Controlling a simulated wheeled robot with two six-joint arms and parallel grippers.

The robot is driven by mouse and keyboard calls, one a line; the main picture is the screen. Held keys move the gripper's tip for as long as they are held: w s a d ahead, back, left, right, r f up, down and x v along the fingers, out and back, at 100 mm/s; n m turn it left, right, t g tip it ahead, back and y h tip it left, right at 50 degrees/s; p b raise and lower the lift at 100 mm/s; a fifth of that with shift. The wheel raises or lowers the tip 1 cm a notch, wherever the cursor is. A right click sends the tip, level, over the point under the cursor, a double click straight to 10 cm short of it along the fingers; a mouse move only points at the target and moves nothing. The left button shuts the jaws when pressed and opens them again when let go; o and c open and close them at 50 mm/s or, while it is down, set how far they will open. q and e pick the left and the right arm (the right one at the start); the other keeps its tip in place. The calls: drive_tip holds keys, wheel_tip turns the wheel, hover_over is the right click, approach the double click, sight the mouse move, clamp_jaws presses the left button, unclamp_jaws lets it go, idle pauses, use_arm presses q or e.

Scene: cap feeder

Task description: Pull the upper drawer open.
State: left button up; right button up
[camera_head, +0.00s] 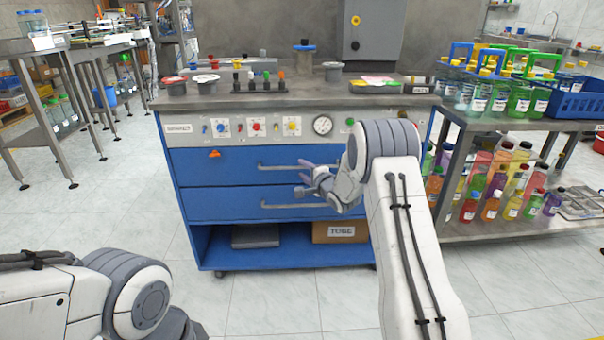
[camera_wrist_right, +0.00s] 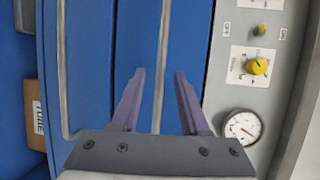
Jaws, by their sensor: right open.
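The upper drawer (camera_head: 225,160) is the top blue front of the workbench cabinet and looks shut. Its long grey bar handle (camera_head: 275,167) is partly hidden behind my right gripper (camera_head: 301,180). In the right wrist view the same handle (camera_wrist_right: 164,40) runs upright in the picture, in line with the gap between the two fingers of my right gripper (camera_wrist_right: 159,74). The fingers are open, one to each side of the bar in the picture. I cannot tell whether they touch it. My left gripper is out of view.
The lower drawer (camera_head: 220,205) has a similar bar handle (camera_head: 285,206) just below. A control panel with a gauge (camera_head: 323,125) and knobs sits above. An open shelf below holds a cardboard box (camera_head: 340,232). A bottle rack table (camera_head: 500,232) stands at right. The floor in front is clear.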

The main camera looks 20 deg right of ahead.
drive_tip(key=shift+w+a+f, duration=0.1)
drive_tip(key=shift+w, duration=0.55)
clamp_jaws()
idle(1.0)
